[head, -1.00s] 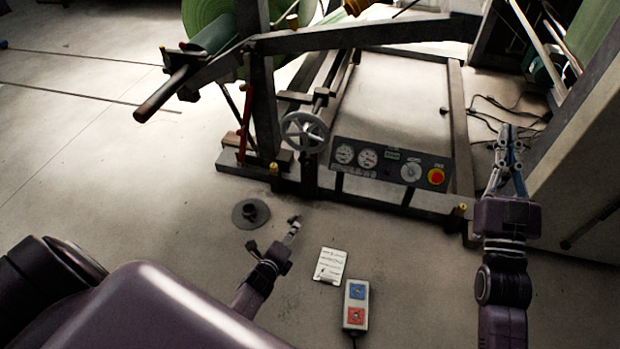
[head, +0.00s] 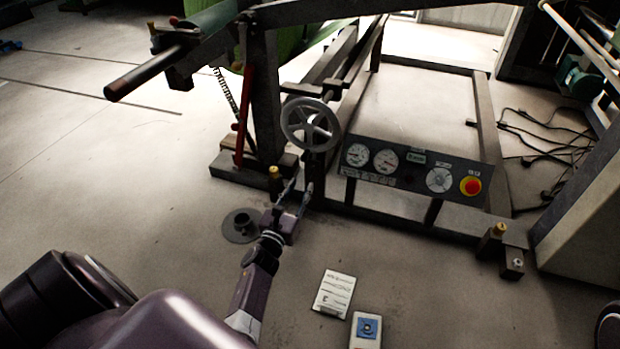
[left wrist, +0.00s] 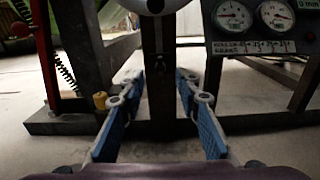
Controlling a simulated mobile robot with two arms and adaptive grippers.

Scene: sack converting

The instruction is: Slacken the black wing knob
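My left gripper (head: 300,186) is open, with its two fingers pointing at the dark post below the grey handwheel (head: 311,124). In the left wrist view the blue-padded fingers (left wrist: 160,84) stand apart, one on each side of the post, with nothing clamped between them. A small dark fitting (left wrist: 159,67) shows on the post between the fingertips. It may be the black wing knob, but it is too dark to make out wings. My right gripper is out of view.
A gauge panel (head: 408,172) with a red stop button (head: 470,186) is right of the post. A yellow-capped bolt (head: 275,174) is to the left. A round grey base (head: 240,226), a paper card (head: 334,293) and a button pendant (head: 366,330) lie on the floor.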

